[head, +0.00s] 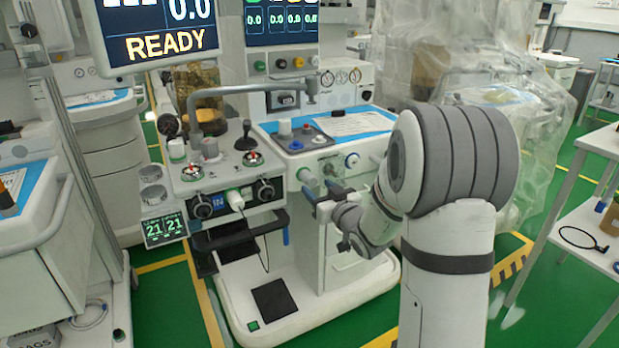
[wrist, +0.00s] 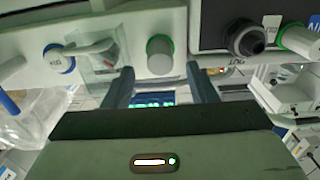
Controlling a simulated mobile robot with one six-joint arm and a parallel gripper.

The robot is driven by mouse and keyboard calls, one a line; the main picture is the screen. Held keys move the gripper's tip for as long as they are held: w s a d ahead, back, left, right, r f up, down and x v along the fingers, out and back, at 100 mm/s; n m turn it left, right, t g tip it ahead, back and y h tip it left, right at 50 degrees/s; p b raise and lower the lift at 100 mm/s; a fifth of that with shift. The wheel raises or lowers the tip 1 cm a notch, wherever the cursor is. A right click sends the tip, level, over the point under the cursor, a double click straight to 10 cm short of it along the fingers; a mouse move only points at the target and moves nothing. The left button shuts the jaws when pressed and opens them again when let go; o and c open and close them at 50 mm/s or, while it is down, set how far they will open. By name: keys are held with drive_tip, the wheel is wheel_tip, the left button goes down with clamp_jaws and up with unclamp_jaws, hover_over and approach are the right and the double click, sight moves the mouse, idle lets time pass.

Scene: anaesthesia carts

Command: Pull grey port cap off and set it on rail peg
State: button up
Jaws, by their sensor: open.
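The grey port cap (wrist: 160,54) is a short grey cylinder on a green ring on the machine's white front panel. In the head view the cap (head: 305,174) shows just left of my gripper. My gripper (head: 322,190) is open and empty in front of that panel. In the wrist view its two dark fingers (wrist: 162,82) point at the panel, one to each side of the cap's line, with the cap a little beyond the tips. They do not appear to touch it. I cannot clearly make out the rail peg in either view.
Beside the cap are a blue-ringed white knob (head: 352,160), a black knob (head: 265,188) and a green-ringed white connector (head: 235,200). A dark handle rail (head: 230,242) juts out below. A white table (head: 595,140) stands at the right.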

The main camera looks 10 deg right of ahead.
sight(313, 183)
drive_tip(key=shift+b+x, duration=0.4)
drive_tip(key=shift+x, duration=2.45)
drive_tip(key=shift+b, duration=0.5)
drive_tip(key=shift+c, duration=0.3)
clamp_jaws()
drive_tip(key=shift+b+v, duration=0.5)
drive_tip(key=shift+v, duration=2.5)
